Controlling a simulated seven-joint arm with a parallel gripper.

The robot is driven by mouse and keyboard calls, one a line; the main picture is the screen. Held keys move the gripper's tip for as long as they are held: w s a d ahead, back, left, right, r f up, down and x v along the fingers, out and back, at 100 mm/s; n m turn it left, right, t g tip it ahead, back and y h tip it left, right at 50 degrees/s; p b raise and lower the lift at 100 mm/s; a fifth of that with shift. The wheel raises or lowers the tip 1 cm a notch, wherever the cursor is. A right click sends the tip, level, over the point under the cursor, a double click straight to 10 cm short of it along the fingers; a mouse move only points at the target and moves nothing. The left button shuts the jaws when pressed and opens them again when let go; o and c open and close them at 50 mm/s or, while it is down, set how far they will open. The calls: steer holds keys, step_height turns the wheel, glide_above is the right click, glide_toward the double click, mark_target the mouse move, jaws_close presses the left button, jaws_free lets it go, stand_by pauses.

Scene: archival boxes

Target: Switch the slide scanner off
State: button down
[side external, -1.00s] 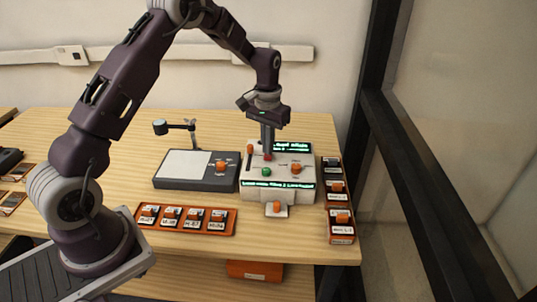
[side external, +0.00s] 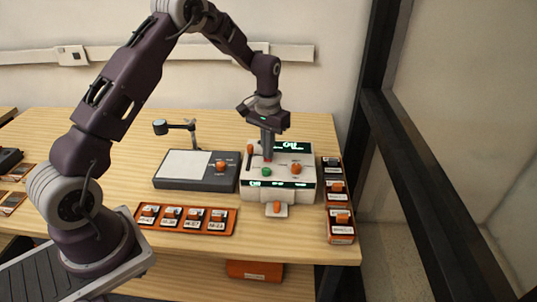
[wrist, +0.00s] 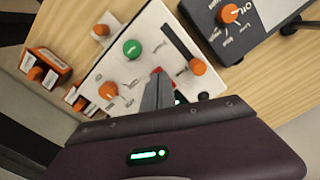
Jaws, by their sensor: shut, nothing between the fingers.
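The slide scanner (side external: 250,190) is a white box on the wooden table; it also shows in the wrist view (wrist: 128,70). On its top are a green button (side external: 266,172), a red button (wrist: 156,71), an orange knob (side external: 296,168) and an orange-tipped slider (side external: 250,148). Its top display (side external: 290,146) and front display (side external: 283,184) show short glowing green text that I cannot read for sure. My gripper (side external: 268,157) is shut and empty, pointing down at the red button. The fingertips mostly hide this button and appear to touch it.
A grey light panel (side external: 205,183) with an orange knob and a small arm stands to the left. An orange tray (side external: 230,231) of several slides lies in front of it. An orange rack (side external: 342,240) of slides stands right of the scanner, near the table edge.

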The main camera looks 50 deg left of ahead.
steer(key=shift+r, duration=3.5)
